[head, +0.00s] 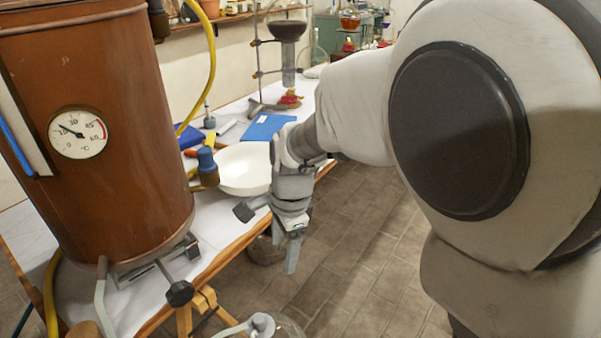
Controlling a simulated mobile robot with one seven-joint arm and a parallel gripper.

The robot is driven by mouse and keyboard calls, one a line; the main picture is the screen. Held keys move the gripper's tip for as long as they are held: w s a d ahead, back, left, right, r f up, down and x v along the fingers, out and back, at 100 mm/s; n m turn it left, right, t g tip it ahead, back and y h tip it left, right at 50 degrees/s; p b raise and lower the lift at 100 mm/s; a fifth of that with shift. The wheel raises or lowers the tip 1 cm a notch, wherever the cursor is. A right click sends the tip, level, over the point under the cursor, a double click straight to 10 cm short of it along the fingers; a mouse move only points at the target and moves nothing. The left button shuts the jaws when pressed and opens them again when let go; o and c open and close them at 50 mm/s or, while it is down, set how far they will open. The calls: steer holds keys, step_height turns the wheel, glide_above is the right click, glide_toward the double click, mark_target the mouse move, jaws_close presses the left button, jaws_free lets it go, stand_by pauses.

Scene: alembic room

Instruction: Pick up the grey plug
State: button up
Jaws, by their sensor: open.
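A grey stopper-like piece (262,323) shows at the bottom edge, on top of a clear glass vessel, with a pale arm or tube running to its left. It may be the grey plug, but it is cut off by the frame and I cannot tell for sure. My gripper (269,236) points downward in the middle of the view, beside the table's front edge. Its fingers are apart, with nothing seen between them. The gripper is above and apart from the grey piece in the picture.
A large brown boiler (120,190) with a dial stands on the white-covered table (226,226) at left. A white bowl (245,170) and a blue folder (268,127) lie behind my gripper. A glass-holding stand (258,80) is farther back. Tiled floor (345,240) is clear at right.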

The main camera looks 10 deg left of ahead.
steer(key=a+f+m+h+b, duration=0.1)
steer(key=a+f+m+b, duration=0.2)
steer(key=a+f, duration=0.7)
steer(key=b, duration=0.3)
glide_above(258, 318)
step_height(258, 318, down, 12)
steer(key=shift+a+f, duration=0.1)
steer(key=shift+f, duration=0.15)
steer(key=shift+f+b, duration=1.65)
steer(key=shift+f, duration=1.4)
steer(key=shift+r, duration=0.1)
jaws_close()
